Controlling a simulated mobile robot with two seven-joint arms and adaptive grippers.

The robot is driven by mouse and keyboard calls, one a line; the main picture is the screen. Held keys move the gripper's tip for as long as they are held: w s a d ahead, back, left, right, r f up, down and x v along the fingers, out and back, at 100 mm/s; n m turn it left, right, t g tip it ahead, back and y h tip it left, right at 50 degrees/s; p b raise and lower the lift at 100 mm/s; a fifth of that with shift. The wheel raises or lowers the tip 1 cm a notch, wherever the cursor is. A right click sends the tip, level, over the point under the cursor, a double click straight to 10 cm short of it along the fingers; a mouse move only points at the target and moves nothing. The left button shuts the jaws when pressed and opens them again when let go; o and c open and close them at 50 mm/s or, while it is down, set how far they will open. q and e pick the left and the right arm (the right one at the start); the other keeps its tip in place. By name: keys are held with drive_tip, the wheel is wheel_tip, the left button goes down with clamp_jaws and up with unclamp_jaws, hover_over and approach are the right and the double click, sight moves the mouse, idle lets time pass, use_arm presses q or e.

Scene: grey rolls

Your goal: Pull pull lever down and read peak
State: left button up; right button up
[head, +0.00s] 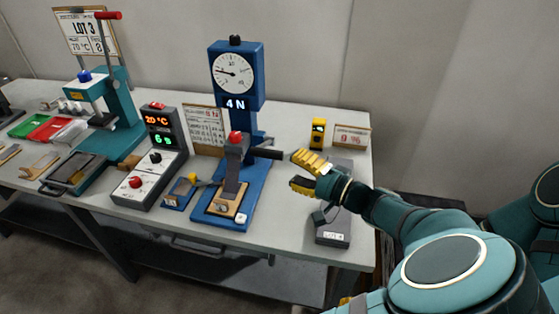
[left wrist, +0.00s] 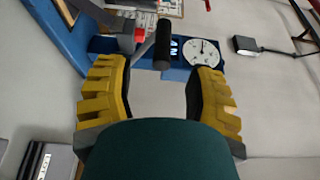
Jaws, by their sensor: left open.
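The blue force tester (head: 235,75) stands on the bench with a round dial (head: 233,73) and a display reading 4 N (head: 236,104). Its pull lever (head: 268,153) has a black grip that sticks out to the right, roughly level. My left gripper (head: 302,172) is open at the grip's free end. In the left wrist view the black grip (left wrist: 164,42) points in between the yellow fingers of my left gripper (left wrist: 160,85), with gaps on both sides. The dial (left wrist: 201,53) shows there too. My right gripper cannot be made out clearly.
A grey control box (head: 148,180) with lit readouts and a teal press (head: 115,110) stand left of the tester. A yellow device (head: 317,134) and a small sign (head: 352,137) stand behind my left gripper.

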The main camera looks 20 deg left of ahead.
use_arm(q)
drive_tip(key=shift+v, duration=1.5)
use_arm(e)
drive_tip(key=shift+d, duration=0.1)
